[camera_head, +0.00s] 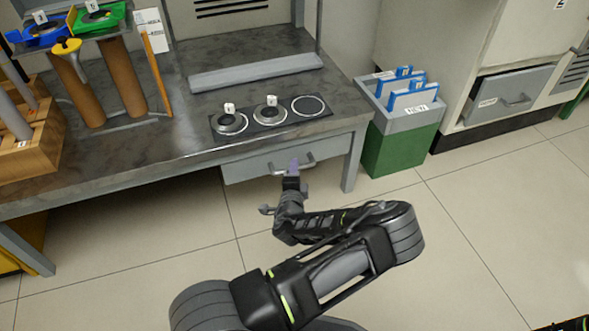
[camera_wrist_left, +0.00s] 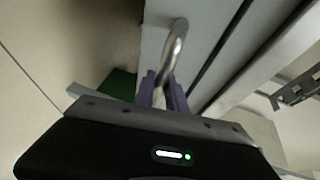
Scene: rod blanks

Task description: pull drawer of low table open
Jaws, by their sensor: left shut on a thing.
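The low table (camera_head: 120,168) has a grey drawer (camera_head: 240,171) under its top at the right end, with a metal bar handle (camera_head: 279,173) on its front. In the head view the drawer front sits just below the table edge, and I cannot tell whether it stands out at all. My left gripper (camera_head: 293,169) is at the handle with its purple fingers shut on it. The left wrist view shows the curved handle (camera_wrist_left: 179,42) running between the purple fingers (camera_wrist_left: 163,90). My right gripper is not in view.
On the table are a black plate with ring parts (camera_head: 270,115), a grey bar (camera_head: 256,73), brown tubes (camera_head: 122,78) and a wooden rack (camera_head: 35,140). A green-grey bin (camera_head: 403,135) stands right of the table leg. The floor before the drawer is clear except for my arm.

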